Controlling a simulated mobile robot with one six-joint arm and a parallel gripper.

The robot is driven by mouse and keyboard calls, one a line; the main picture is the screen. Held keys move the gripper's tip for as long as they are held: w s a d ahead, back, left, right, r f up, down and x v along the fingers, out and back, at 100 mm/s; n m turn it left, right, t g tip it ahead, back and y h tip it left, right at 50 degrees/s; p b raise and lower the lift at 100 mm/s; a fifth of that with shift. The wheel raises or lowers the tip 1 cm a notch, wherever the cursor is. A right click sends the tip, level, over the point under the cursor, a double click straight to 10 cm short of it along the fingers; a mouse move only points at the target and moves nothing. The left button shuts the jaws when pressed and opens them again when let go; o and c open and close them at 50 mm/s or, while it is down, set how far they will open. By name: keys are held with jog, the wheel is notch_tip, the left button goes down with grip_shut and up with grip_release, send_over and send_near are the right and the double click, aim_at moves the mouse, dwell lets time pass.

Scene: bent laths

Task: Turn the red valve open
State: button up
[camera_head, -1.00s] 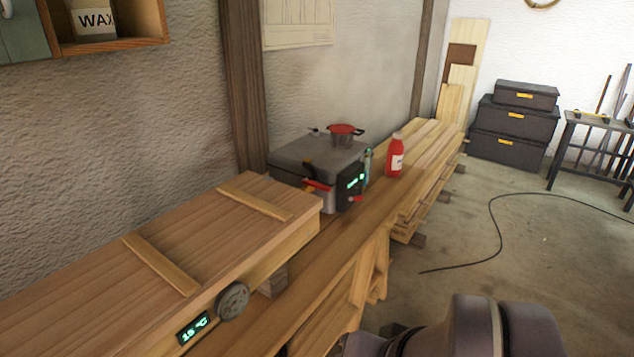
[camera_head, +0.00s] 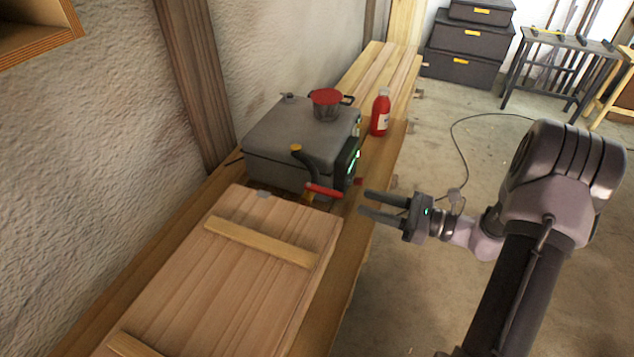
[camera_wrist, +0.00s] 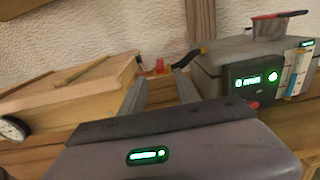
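The red valve handle (camera_head: 323,190) sits on a brass pipe at the near side of a grey box (camera_head: 285,135), between that box and a wooden chest. It also shows in the wrist view (camera_wrist: 160,66), small, between my fingers in the picture. My gripper (camera_head: 366,203) is open and empty, to the right of the valve and apart from it, its fingers pointing left toward it. In the wrist view the two fingers (camera_wrist: 160,85) are spread. A black hose with a yellow section rises beside the valve.
The wooden chest (camera_head: 240,270) with battens lies close on the near side. A cable (camera_head: 455,140) lies on the otherwise open floor to the right.

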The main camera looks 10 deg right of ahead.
aim_at(319, 188)
jog(key=b+x, duration=0.2)
jog(key=x, duration=1.1)
jog(key=shift+a, duration=0.1)
grip_shut()
dwell(0.8)
